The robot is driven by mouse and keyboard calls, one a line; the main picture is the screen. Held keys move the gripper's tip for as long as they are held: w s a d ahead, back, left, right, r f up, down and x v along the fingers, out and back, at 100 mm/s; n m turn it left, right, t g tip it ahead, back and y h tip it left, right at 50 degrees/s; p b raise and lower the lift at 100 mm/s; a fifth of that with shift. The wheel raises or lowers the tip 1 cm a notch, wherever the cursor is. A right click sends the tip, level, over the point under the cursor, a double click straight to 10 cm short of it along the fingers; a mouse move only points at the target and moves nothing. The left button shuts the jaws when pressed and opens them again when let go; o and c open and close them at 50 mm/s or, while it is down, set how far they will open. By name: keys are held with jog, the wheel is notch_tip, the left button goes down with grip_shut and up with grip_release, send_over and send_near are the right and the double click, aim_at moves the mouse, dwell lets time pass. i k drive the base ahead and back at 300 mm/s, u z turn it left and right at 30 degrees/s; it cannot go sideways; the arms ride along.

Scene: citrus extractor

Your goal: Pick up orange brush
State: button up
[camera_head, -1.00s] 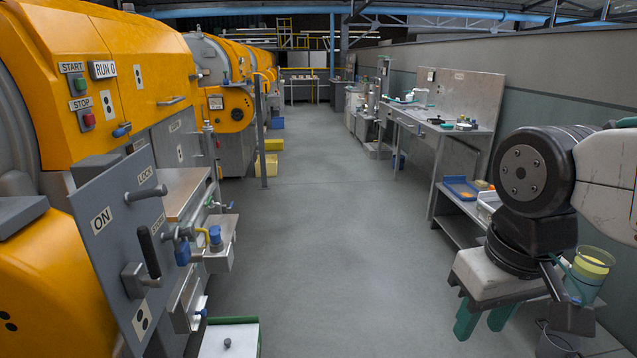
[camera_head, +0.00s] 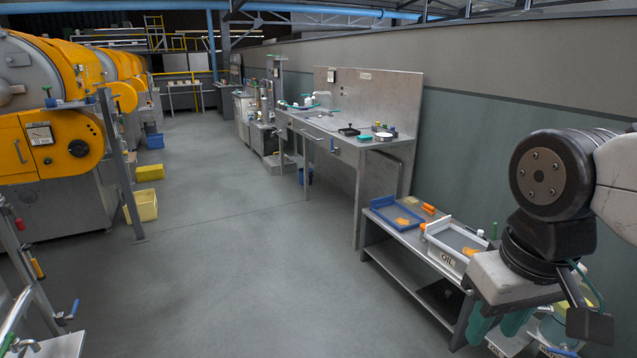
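No orange brush can be made out for certain. Small orange items lie on the low grey bench (camera_head: 393,250) at right: an orange piece (camera_head: 428,209) beside the blue tray (camera_head: 378,204), flat orange pieces (camera_head: 405,221) in that tray, and an orange bit (camera_head: 470,251) in the white bin marked OIL (camera_head: 447,262). Their shapes are too small to tell. My gripper (camera_head: 499,326) hangs at the lower right with its two teal fingers apart, nearer the camera than the bench. Nothing shows between the fingers, though their tips are partly unclear.
A taller steel worktable (camera_head: 345,140) with small tools stands beyond the low bench along the wall. Orange machines (camera_head: 50,140) line the left, with a post (camera_head: 120,170) and yellow crates (camera_head: 143,206). The grey floor (camera_head: 240,260) between is clear.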

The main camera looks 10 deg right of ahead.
aim_at(427, 208)
jog(key=z, duration=0.5)
jog(key=i, duration=2.05)
jog(key=k, duration=1.05)
jog(key=u, duration=1.05)
jog(key=i, duration=2.25)
jog(key=z, duration=0.3)
jog(key=i, duration=1.25)
jog(key=z, duration=1.6)
jog(key=i, duration=0.95)
jog(key=z, duration=0.9)
